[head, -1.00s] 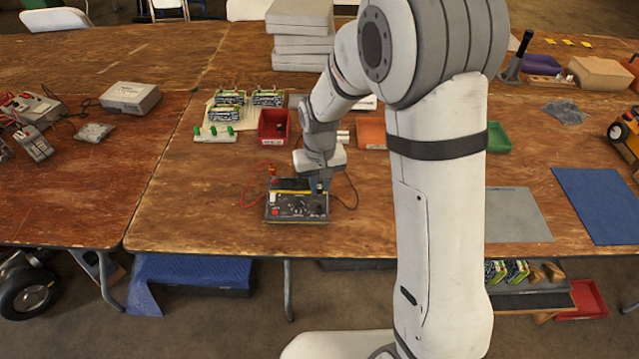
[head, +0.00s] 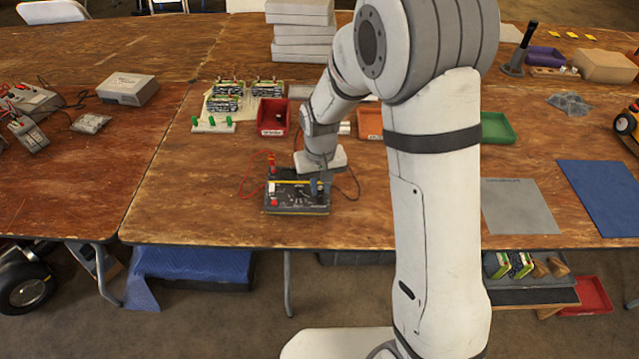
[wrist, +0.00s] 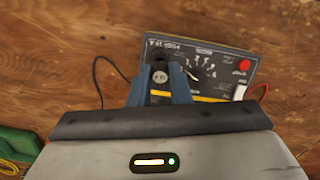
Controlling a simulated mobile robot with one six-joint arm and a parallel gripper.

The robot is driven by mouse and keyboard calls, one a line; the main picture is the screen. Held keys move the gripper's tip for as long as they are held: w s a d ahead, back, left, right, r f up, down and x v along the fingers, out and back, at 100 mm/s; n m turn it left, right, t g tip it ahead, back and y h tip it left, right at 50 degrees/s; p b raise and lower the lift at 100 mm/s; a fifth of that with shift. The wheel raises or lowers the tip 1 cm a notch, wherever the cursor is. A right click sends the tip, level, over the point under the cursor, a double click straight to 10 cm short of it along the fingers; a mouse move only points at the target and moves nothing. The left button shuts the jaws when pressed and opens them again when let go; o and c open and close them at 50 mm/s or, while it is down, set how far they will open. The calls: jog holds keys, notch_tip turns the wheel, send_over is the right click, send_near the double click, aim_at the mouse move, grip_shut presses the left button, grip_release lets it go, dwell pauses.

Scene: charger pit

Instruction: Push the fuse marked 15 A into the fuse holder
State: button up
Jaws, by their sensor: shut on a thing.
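The charger (head: 285,199), a dark box with a yellow stripe, a dial and red and white knobs, stands on the wooden table. It also shows in the wrist view (wrist: 222,72). My gripper (head: 319,183) is over the right part of its top in the head view. In the wrist view my gripper (wrist: 159,84) has its two blue-grey fingers shut on a small dark piece with a pale round end, apparently the fuse (wrist: 159,77). Its marking is too small to read. The fuse holder is hidden under it and the fingers, so I cannot tell how deep the fuse sits.
A red bin (head: 272,130), an orange bin (head: 368,124) and a green tray (head: 497,128) stand farther back. Red and black leads run from the charger. The table in front of it is clear.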

aim_at(320, 188)
jog(key=shift+f+b, duration=0.8)
jog(key=shift+f, duration=0.05)
dwell(1.4)
jog(key=o, duration=0.9)
jog(key=shift+c, duration=0.2)
jog(key=shift+o, duration=0.3)
jog(key=shift+o, duration=0.7)
jog(key=shift+r+p, duration=2.55)
jog(key=shift+r, duration=1.2)
